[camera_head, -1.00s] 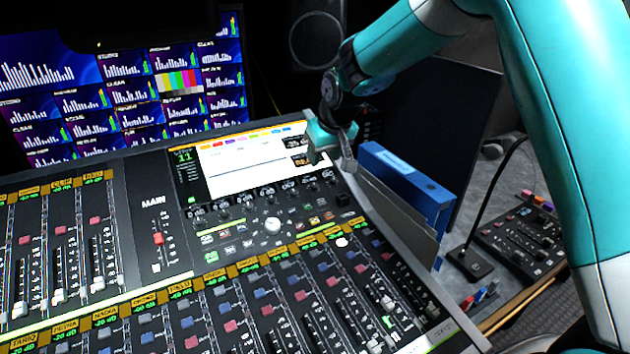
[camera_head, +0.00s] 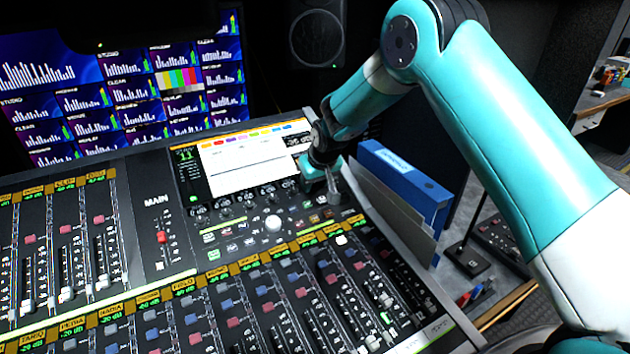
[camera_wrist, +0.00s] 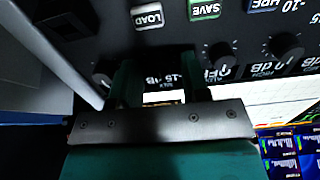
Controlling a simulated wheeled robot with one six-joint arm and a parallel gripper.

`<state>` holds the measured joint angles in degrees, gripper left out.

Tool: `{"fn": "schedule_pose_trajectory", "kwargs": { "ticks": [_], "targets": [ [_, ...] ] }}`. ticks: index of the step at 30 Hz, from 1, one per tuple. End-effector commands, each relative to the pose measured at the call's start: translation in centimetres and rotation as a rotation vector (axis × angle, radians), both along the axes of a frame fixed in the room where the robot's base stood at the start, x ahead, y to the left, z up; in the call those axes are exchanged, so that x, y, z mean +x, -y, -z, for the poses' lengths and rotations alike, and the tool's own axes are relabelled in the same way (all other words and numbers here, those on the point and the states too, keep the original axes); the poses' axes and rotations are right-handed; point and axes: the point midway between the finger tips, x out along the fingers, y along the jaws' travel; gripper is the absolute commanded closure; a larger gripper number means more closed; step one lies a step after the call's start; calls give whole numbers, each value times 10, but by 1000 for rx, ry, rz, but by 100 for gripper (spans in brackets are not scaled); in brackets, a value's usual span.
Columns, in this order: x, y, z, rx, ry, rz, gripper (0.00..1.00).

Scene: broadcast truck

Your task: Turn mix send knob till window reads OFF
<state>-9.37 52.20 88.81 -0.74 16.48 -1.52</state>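The mixing console (camera_head: 150,262) has a row of small dark knobs below its bright screen (camera_head: 242,162). My gripper (camera_head: 330,190) is at the right end of that row, close above the panel. In the wrist view my gripper's two teal fingers (camera_wrist: 160,82) are apart, with a window reading about -15 dB (camera_wrist: 165,78) visible between them. Small lettering by it seems to read MIX. The knob belonging to that window is not clearly visible between the fingers. A neighbouring knob (camera_wrist: 220,52) has a window reading OFF (camera_wrist: 218,72); another knob (camera_wrist: 103,74) is just beside the fingers.
LOAD (camera_wrist: 148,17) and SAVE (camera_wrist: 205,9) buttons lie close to the fingers. A blue binder (camera_head: 405,180) stands right of the console, near my arm. Monitors (camera_head: 120,90) and a speaker (camera_head: 318,38) are behind. Faders and buttons cover the console's front.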

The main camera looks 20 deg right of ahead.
Motion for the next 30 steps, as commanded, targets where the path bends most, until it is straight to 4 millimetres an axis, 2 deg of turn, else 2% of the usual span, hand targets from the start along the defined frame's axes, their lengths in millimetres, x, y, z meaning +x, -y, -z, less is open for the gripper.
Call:
{"fn": "schedule_pose_trajectory", "kwargs": {
  "ticks": [1, 5, 17, 30],
  "targets": [
    [0, 0, 0, 0, 0, 0, 70],
    [0, 0, 0, 0, 0, 0, 100],
    [0, 0, 0, -21, 4, -51, 100],
    [-1, -1, 1, -150, 30, -362, 100]
  ]
}}
